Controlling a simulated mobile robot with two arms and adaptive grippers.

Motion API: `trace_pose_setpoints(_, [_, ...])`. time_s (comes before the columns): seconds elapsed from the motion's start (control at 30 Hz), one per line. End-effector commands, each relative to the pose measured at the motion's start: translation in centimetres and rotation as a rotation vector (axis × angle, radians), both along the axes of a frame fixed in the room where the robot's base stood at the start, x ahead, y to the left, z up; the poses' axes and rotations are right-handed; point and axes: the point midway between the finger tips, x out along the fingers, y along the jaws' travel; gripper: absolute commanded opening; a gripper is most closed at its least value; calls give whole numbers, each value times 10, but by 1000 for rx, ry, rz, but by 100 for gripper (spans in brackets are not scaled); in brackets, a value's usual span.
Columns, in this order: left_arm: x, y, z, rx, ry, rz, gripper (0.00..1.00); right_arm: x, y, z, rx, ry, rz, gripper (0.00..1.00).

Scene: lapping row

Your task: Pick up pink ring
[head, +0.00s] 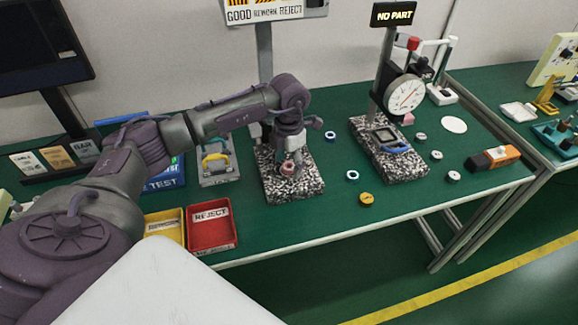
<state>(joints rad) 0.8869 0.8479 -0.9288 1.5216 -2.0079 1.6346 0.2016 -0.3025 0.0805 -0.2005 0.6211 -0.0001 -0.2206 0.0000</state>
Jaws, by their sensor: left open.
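My left arm reaches in from the left, and its gripper (291,146) hangs open over the left speckled stone base (293,189). A small pinkish ring (287,168) lies on that base just below the gripper, under a pale vertical part. The gripper and this part cover some of it, and I cannot tell whether the fingers touch it. Another small ring with a pinkish-white face (453,176) lies on the green bench at the right. My right gripper is not in view.
A dial gauge (404,95) stands on a second speckled base (389,150). Several small rings, including blue (352,175) and yellow (366,199) ones, lie on the bench. A red REJECT tray (212,240) sits at the front edge. An orange-black tool (494,158) lies at right.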

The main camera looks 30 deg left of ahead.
Motion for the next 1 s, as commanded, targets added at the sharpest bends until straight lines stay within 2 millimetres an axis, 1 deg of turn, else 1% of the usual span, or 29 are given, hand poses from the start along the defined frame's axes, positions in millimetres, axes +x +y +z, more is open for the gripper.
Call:
trace_pose_setpoints(0.03, [0,0,0,0,0,0,68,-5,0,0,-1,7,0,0])
trace_pose_setpoints(0.1, [0,0,0,0,0,0,68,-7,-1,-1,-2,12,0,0])
trace_pose_setpoints(0.13, [0,0,0,0,0,-1,67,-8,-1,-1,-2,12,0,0])
trace_pose_setpoints(0.47, [0,0,0,-1,0,-1,12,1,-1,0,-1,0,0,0])
trace_pose_setpoints(0.5, [0,0,0,-1,0,-1,5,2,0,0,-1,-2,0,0])
trace_pose_setpoints(0.77, [0,0,2,0,0,-1,4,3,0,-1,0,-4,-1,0])
trace_pose_setpoints(0.87, [0,0,8,-1,-1,-1,4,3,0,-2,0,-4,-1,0])
trace_pose_setpoints(1.0, [1,0,25,0,-4,-1,4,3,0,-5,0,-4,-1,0])
